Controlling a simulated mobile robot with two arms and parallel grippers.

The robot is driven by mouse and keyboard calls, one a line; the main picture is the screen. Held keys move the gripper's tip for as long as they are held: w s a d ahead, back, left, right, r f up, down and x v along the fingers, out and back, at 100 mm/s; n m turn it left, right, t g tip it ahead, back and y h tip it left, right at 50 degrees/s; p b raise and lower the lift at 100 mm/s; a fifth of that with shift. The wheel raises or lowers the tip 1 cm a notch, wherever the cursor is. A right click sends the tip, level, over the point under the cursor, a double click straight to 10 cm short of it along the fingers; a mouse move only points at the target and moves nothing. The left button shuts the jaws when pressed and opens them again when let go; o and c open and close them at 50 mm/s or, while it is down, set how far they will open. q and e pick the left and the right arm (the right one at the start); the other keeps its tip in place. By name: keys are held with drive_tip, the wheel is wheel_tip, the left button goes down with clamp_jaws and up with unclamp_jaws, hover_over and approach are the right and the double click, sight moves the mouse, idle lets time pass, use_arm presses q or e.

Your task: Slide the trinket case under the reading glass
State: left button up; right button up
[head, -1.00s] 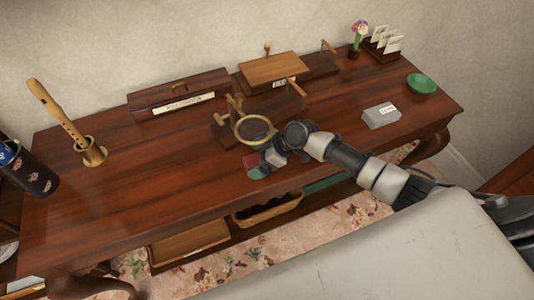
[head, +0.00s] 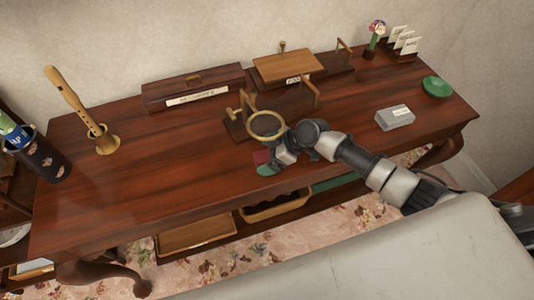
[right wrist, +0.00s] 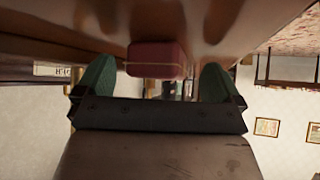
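The trinket case is a small red box (head: 261,157) on the table, just in front of the reading glass; it also shows in the right wrist view (right wrist: 157,59). The reading glass (head: 249,129) is a brass ring on a stand with a wooden base. My right gripper (head: 270,163) is low at the table in front of the glass, partly covering the case. In the right wrist view its green fingers (right wrist: 157,80) are apart, with the case between or just beyond them and a gap on each side. My left gripper is not in view.
Behind the glass stand a long wooden box (head: 190,87) and a wooden stand with a tilted board (head: 288,67). A grey box (head: 394,118) and green bowl (head: 437,87) lie to the right. A recorder (head: 68,92) stands at left. The left middle of the table is clear.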

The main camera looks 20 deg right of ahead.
sight(307, 164)
drive_tip(key=shift+d, duration=0.1)
drive_tip(key=shift+s+d+r+b, duration=0.1)
drive_tip(key=shift+d+r+b, duration=0.15)
drive_tip(key=shift+b, duration=0.05)
drive_tip(key=s+d+b, duration=0.1)
drive_tip(key=d, duration=0.2)
drive_tip(key=s+d+b, duration=0.1)
drive_tip(key=s+d, duration=0.1)
drive_tip(key=d, duration=0.1)
drive_tip(key=s+d+b, duration=0.1)
drive_tip(key=d, duration=0.3)
drive_tip(key=shift+s+d+r, duration=0.1)
drive_tip(key=shift+s, duration=0.1)
drive_tip(key=shift+s+d+r, duration=0.1)
drive_tip(key=shift+s+d, duration=0.1)
drive_tip(key=shift+d, duration=0.3)
